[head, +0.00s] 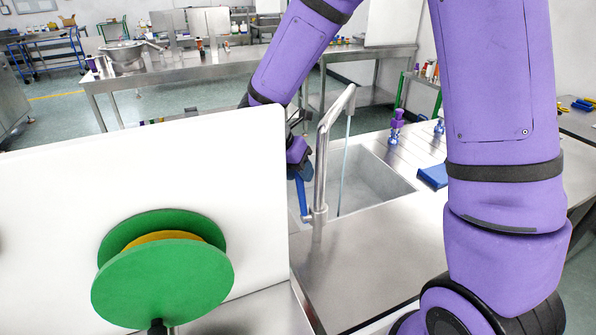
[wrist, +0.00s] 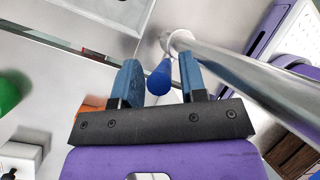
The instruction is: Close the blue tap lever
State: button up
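The metal tap (head: 325,140) stands at the edge of the sink, with a thin pale-blue stream (head: 344,160) below its spout. Its blue lever (head: 301,198) rises from the tap base, leaning slightly left, and its upper end is hidden by my gripper (head: 299,172). In the wrist view the blue lever (wrist: 158,80) points toward the camera between the two blue fingers of my gripper (wrist: 160,64). The fingers are open, with a narrow gap on each side of the lever. The tap's pipe (wrist: 240,72) passes close by the right finger.
A white panel (head: 60,200) with a green reel (head: 165,280) stands left of the tap. The sink basin (head: 375,180) lies right of it. A blue item (head: 433,177) and purple-topped bottle (head: 397,125) are farther right. Steel counter (head: 370,260) is clear in front.

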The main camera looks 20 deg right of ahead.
grip_shut()
